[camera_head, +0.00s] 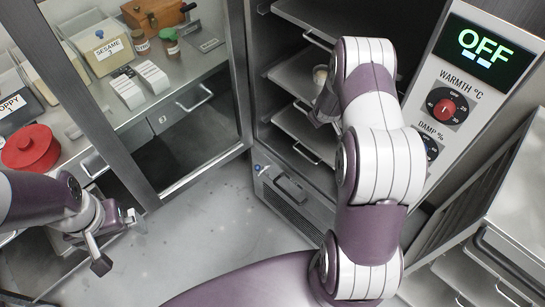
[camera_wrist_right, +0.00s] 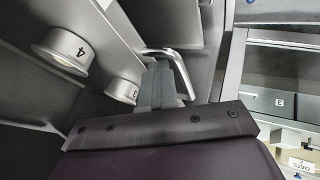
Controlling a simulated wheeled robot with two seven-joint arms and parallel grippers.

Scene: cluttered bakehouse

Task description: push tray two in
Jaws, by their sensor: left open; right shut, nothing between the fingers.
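A tall cabinet with an open front holds several grey metal trays with wire handles: an upper one (camera_head: 308,20), a middle one (camera_head: 290,78) and a lower one (camera_head: 305,130). No tray number is readable, so I cannot tell which is tray two. My right arm reaches into the cabinet and hides part of the trays. My right gripper (camera_wrist_right: 165,88) is shut and empty, close by a tray's handle (camera_wrist_right: 178,62) in the wrist view; I cannot tell whether they touch. My left gripper (camera_head: 117,240) is open and empty, low at the left, away from the cabinet.
A control panel (camera_head: 462,85) reading OFF is right of the cabinet. The floor (camera_head: 215,225) between is clear.

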